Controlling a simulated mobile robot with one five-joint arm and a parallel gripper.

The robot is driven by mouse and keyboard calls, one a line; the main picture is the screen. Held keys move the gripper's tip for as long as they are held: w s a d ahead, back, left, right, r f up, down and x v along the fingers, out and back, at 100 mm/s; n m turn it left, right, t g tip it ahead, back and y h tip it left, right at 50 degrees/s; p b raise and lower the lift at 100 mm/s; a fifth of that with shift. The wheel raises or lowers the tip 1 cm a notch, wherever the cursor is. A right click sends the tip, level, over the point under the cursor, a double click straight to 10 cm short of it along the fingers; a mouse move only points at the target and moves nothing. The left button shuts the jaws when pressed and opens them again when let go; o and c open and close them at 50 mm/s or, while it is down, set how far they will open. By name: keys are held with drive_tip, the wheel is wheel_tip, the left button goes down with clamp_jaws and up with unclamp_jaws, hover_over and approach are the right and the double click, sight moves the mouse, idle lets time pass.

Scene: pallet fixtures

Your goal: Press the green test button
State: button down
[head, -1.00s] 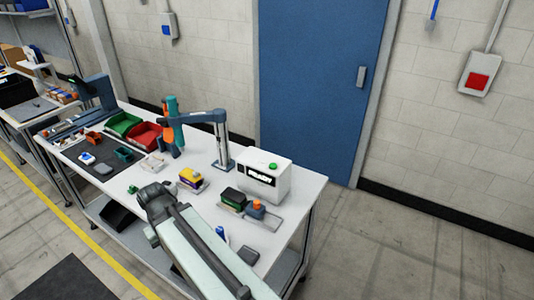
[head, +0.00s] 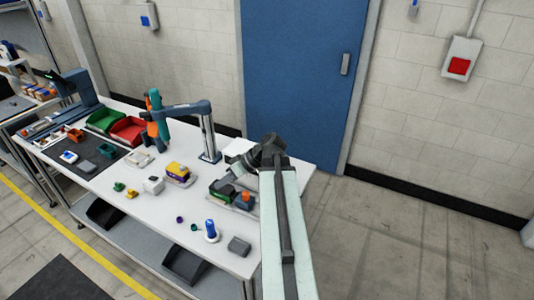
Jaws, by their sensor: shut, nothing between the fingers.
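The white test box (head: 238,147) stands at the back right of the white table. My arm covers most of it, and the green button on its top is hidden behind my wrist. My gripper (head: 239,167) is at the box, seen partly below and left of the dark wrist. It is shut and empty. I cannot tell whether its tip touches the box or the button.
A post with a horizontal arm (head: 208,135) stands just left of the box. A green-and-black block (head: 221,190) and an orange-topped part (head: 247,197) lie in front. A blue-topped peg (head: 211,231) and grey block (head: 239,246) are nearer.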

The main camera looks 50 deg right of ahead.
drive_tip(key=s+d+r+t+h, duration=0.1)
drive_tip(key=s+d+r+t, duration=0.1)
drive_tip(key=d, duration=0.5)
drive_tip(key=s+d+r+t, duration=0.3)
drive_tip(key=s+d+r, duration=0.2)
drive_tip(key=s+d, duration=0.1)
drive_tip(key=s+d+r+n+t+h, duration=0.1)
drive_tip(key=s+d+r+t, duration=0.1)
drive_tip(key=s+d, duration=0.3)
drive_tip(key=d+r, duration=0.1)
drive_tip(key=d, duration=0.2)
drive_tip(key=shift+d+r+t+h, duration=0.15)
drive_tip(key=shift+r+t+h, duration=0.15)
drive_tip(key=shift+t, duration=0.1)
drive_tip(key=shift+f, duration=0.1)
drive_tip(key=b+x, duration=0.2)
drive_tip(key=x, duration=0.8)
drive_tip(key=shift+w+f+b, duration=0.1)
drive_tip(key=shift+f+b, duration=0.05)
drive_tip(key=shift+b, duration=0.2)
wheel_tip(320, 180, down, 3)
drive_tip(key=b, duration=0.3)
drive_tip(key=shift+f+b, duration=0.4)
